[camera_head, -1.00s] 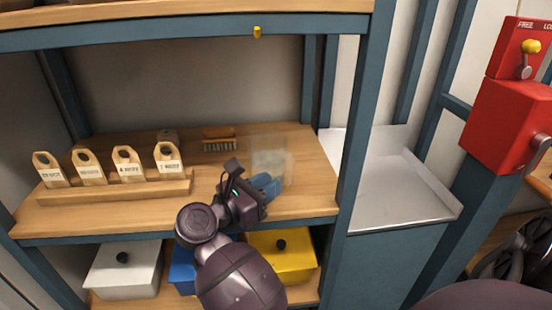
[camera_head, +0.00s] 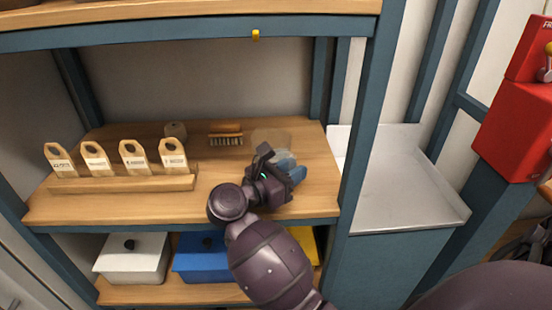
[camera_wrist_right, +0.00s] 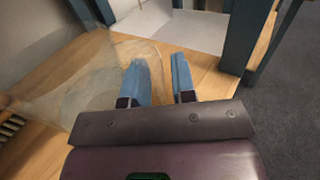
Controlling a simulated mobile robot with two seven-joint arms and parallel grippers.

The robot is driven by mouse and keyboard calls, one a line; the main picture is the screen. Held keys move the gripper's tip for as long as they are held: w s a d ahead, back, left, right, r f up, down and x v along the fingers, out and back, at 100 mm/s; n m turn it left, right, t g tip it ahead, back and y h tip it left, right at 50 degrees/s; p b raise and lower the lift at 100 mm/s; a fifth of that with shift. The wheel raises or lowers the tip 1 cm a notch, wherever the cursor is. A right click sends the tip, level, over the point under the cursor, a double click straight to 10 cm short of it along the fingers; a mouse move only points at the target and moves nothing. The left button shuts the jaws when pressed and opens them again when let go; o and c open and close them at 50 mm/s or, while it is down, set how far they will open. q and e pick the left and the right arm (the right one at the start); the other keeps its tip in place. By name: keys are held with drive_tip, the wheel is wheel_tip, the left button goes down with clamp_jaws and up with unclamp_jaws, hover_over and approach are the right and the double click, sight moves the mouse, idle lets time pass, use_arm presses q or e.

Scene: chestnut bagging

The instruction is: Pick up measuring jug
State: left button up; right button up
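The measuring jug (camera_head: 270,138) is clear and hard to make out. It stands on the wooden shelf near the right end, partly hidden by my right gripper (camera_head: 290,170). The jug also shows in the right wrist view (camera_wrist_right: 95,75) as a see-through shape at the left. There my right gripper (camera_wrist_right: 160,75) has its two blue fingers apart. The left finger overlaps the jug's near side, and the right finger is clear of it. I cannot tell whether any part of the jug lies between the fingers. My left gripper is not in view.
A brush (camera_head: 226,138) and a small roll (camera_head: 176,130) lie left of the jug. A blue shelf post (camera_head: 362,140) stands right of the jug. Lidded boxes, including a white one (camera_head: 132,262), sit below.

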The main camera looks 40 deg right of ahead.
clamp_jaws()
drive_tip(key=shift+f, duration=0.1)
idle(0.3)
drive_tip(key=shift+r+p, duration=0.6)
drive_tip(key=shift+r, duration=4.45)
